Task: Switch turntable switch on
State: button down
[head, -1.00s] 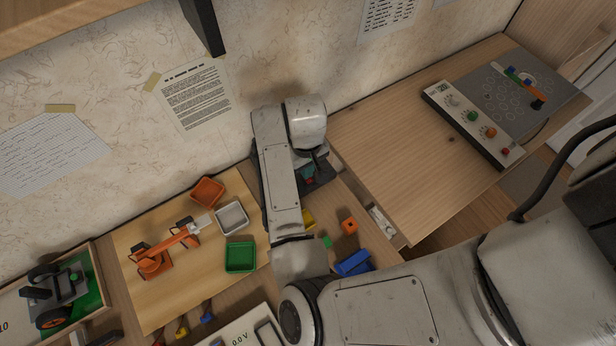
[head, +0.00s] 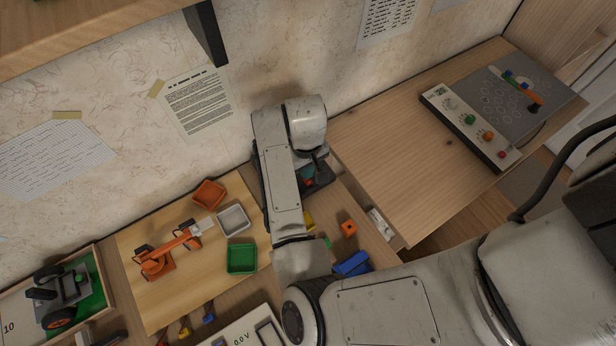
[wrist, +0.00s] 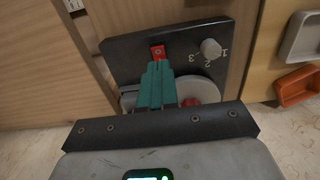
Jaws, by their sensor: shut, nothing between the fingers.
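In the wrist view, the dark turntable panel (wrist: 125,52) carries a red switch (wrist: 158,51) near its far edge and a grey dial (wrist: 210,48) marked 1, 2, 3. A pale round disc (wrist: 205,88) with a red piece (wrist: 190,102) lies on its nearer part, partly covered by my gripper. My gripper (wrist: 157,66) has teal fingers, shut and empty, with the tips right by the red switch. I cannot tell whether they touch it. In the head view my arm hides most of the panel (head: 322,178).
Orange, white and green trays (head: 241,258) and a small orange robot arm model (head: 165,250) are left of my arm. Orange (head: 349,227) and blue blocks (head: 352,264) lie at right. A wooden board with a control box (head: 470,122) stands farther right. The wall is close behind.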

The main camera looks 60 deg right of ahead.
notch_tip(320, 180, up, 5)
jog(key=p, duration=0.4)
dwell(0.6)
jog(key=d+r+n+t+h+b, duration=0.15)
jog(key=d+r+h, duration=0.35)
jog(key=d, duration=0.6)
jog(key=s+a+f+n+y+b, duration=0.1)
jog(key=s+a+f+y, duration=0.1)
jog(key=s+a+f, duration=0.2)
jog(key=s+a+f+n+y+b, duration=0.1)
jog(key=s+a+f+y+b, duration=0.1)
jog(key=s+a, duration=0.8)
jog(key=a+f, duration=0.1)
jog(key=a, duration=0.1)
jog(key=shift+s+a+f+y+b, duration=0.3)
jog(key=shift+a+f+y, duration=0.1)
jog(key=shift+g, duration=0.25)
